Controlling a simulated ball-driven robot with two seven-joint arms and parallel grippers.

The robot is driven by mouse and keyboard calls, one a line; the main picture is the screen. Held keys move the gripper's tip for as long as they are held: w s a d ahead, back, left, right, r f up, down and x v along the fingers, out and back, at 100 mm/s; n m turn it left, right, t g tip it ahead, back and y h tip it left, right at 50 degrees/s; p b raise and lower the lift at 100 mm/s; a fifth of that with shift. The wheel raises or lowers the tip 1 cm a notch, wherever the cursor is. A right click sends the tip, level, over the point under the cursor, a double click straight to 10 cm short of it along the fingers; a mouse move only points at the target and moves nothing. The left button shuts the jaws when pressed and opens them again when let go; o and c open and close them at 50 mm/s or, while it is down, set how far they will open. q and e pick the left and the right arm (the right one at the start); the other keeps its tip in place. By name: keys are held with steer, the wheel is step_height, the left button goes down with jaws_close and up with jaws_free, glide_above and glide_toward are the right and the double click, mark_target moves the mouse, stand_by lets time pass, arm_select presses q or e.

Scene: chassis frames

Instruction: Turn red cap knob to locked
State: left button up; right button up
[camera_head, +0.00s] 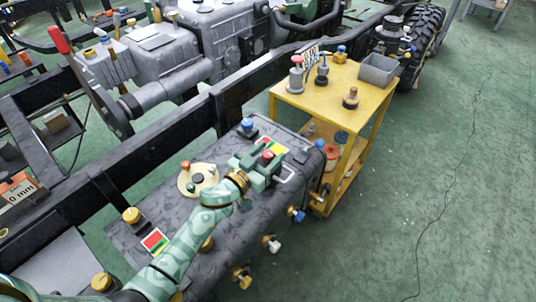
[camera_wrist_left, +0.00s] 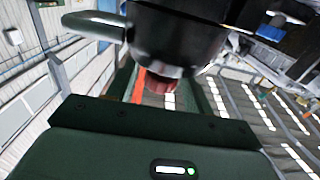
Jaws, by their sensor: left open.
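The red cap knob (camera_head: 267,156) stands on the dark grey tank (camera_head: 222,228), beside a red, yellow and green marked plate (camera_head: 272,145). My left gripper (camera_head: 262,166) is at the knob, with its fingers open around or just beside it; the head view does not settle contact. In the left wrist view a red piece (camera_wrist_left: 156,84) shows beyond the gripper body, between the dark fingers, partly hidden by a large dark cylinder (camera_wrist_left: 178,38). The knob's pointer and exact turn are hidden. My right gripper is not in view.
A cream disc (camera_head: 198,180) with small knobs, a blue-topped knob (camera_head: 247,124) and a gold knob (camera_head: 131,214) stand on the tank. Several valves stick out of its near side. A yellow cart (camera_head: 336,98) with a grey bin (camera_head: 378,71) stands behind. The floor at right is clear.

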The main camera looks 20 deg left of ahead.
arm_select(q)
steer(key=c, duration=1)
